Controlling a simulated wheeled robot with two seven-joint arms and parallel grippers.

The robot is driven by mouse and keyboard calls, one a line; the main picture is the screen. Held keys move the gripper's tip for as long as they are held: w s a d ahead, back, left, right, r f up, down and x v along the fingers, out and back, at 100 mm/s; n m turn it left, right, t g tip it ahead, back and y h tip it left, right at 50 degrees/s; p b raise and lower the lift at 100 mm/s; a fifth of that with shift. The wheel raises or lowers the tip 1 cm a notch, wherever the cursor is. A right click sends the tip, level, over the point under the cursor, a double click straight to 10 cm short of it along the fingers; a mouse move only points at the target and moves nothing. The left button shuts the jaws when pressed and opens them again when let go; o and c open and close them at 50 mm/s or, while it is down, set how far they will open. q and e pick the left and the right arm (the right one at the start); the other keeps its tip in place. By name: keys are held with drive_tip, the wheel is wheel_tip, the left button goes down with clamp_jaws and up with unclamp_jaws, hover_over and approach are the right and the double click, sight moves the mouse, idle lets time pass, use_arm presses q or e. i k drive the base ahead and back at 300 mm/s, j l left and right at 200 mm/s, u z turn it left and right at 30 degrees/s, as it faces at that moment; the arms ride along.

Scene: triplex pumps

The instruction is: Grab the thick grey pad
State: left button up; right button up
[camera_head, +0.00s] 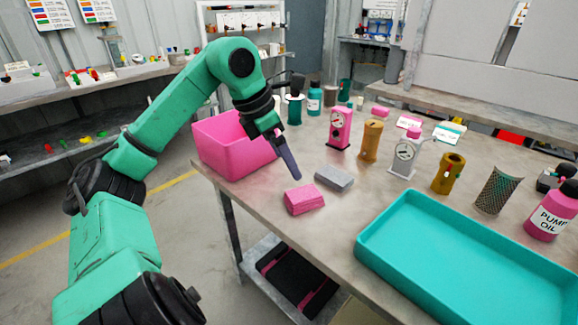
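The grey pad (334,180) lies flat on the table. A pink pad (303,199) lies just in front of it, to its left, with a small gap between them. My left arm comes in from the left, and its gripper (294,174) points down above the table, to the left of the grey pad and behind the pink pad. Its dark fingers overlap in this view, so their opening does not show. Nothing is visible held in them, and they appear apart from the grey pad. My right gripper is not in view.
A pink bin (222,146) stands at the table's left edge, beside my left gripper. A large teal tray (395,263) fills the front right. Behind the pads stand a pink pump (340,128), a brown cylinder (370,140) and a white pump (404,157). Bare table (350,215) lies between pads and tray.

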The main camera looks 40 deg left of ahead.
sight(338, 181)
drive_tip(key=k, duration=1)
